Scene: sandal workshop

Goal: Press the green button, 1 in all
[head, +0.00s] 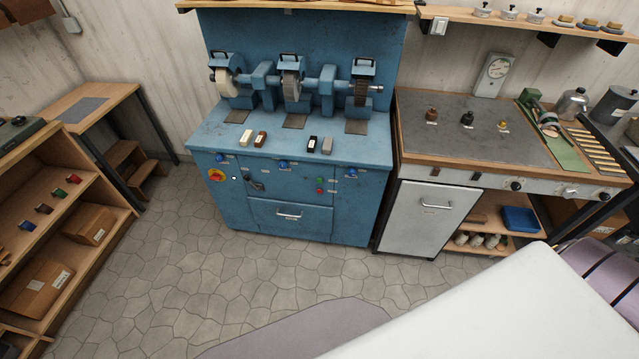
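A small green button (319,191) sits on the front panel of the blue grinding machine (350,205), right of the middle. Neither of my grippers shows in the head view, and nothing visible touches the green button.
A yellow plate with a red knob (216,175) and several blue knobs are on the same front. A drawer (289,214) is below. A workbench (470,140) stands right, shelves (60,220) left. The stone floor (230,270) before the machine is clear. A white surface (500,310) fills the lower right.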

